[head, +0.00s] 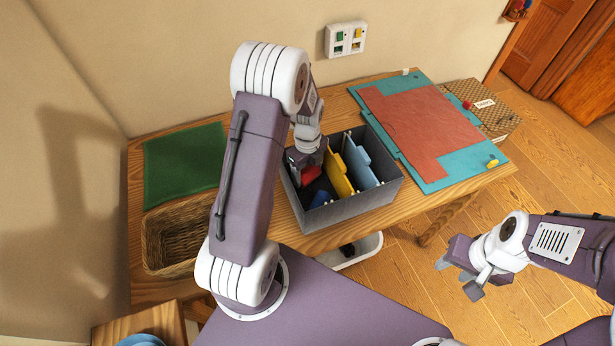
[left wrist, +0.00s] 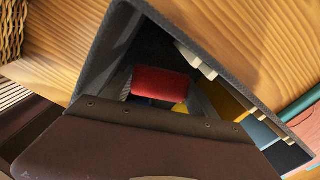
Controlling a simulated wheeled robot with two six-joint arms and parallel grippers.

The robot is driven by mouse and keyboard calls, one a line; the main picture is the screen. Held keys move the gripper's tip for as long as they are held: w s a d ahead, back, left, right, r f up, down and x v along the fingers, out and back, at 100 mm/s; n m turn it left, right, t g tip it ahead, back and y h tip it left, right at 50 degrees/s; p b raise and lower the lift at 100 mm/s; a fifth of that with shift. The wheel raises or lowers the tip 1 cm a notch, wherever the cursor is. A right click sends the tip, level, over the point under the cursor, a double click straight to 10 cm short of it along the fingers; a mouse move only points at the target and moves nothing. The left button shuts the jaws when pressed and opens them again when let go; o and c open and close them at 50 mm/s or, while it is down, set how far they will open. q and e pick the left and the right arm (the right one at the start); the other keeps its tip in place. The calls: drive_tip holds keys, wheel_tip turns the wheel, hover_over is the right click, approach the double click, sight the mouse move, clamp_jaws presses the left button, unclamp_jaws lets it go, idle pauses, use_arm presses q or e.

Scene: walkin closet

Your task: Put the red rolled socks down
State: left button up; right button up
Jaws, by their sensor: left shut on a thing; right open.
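The red rolled socks (head: 311,174) are at the left end of a dark grey box (head: 360,207) on the wooden table. My left gripper (head: 305,170) reaches down into that box and is shut on the socks, partly hiding them. In the left wrist view the red socks (left wrist: 160,84) sit between the fingers, inside the grey box walls (left wrist: 104,56). Whether the socks touch the box floor cannot be told. My right gripper (head: 457,277) is open and empty, out over the floor at the right.
Yellow (head: 339,175) and blue (head: 361,162) dividers stand in the box, with something blue (head: 320,198) low in its front. A wicker basket (head: 172,232) and green mat (head: 183,164) lie left. A teal and red board (head: 420,125) covers the table's right.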

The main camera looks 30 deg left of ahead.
sight(308, 177)
use_arm(q)
wheel_tip(308, 177, down, 3)
drive_tip(key=shift+r, duration=0.15)
drive_tip(key=shift+f, duration=0.2)
drive_tip(key=o, duration=1.3)
wheel_tip(308, 177, up, 12)
drive_tip(key=shift+r, duration=0.2)
drive_tip(key=shift+p, duration=0.3)
